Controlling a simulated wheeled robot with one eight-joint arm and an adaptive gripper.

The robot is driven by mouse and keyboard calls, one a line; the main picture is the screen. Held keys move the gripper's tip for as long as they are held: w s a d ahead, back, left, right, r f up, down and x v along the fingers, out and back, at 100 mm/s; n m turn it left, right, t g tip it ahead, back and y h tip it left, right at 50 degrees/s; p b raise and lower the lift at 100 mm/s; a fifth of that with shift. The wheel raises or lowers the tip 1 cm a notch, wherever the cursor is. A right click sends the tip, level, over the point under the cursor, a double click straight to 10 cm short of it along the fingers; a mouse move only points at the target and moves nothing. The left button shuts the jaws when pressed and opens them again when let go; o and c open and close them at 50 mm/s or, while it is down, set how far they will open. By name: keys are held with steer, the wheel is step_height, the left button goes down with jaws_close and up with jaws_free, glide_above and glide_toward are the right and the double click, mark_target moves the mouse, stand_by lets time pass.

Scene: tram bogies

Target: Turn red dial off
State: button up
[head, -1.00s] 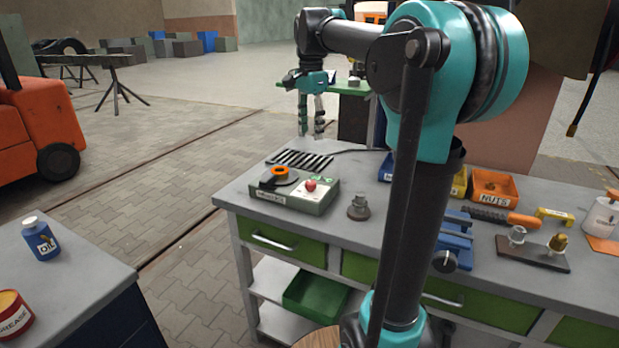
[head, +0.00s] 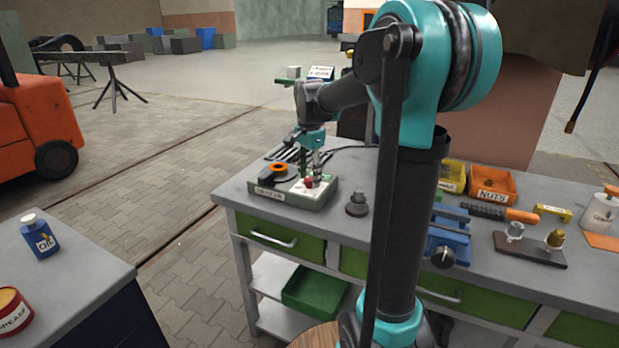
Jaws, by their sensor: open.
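The red dial (head: 308,183) is a small red knob on the pale right-hand panel of a grey-green control box (head: 310,200). The box sits at the left end of the workbench. My gripper (head: 310,174) points down just above and around the red dial, with its fingers apart. The fingers partly cover the panel behind the dial. I cannot tell whether they touch the dial.
An orange ring on a black part (head: 277,171) sits on the box's left side. A blue vise (head: 450,235) and an orange nuts bin (head: 492,184) are farther right.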

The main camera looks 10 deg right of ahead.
steer(key=shift+f, duration=0.35)
steer(key=shift+c, duration=0.2)
steer(key=c, duration=1.1)
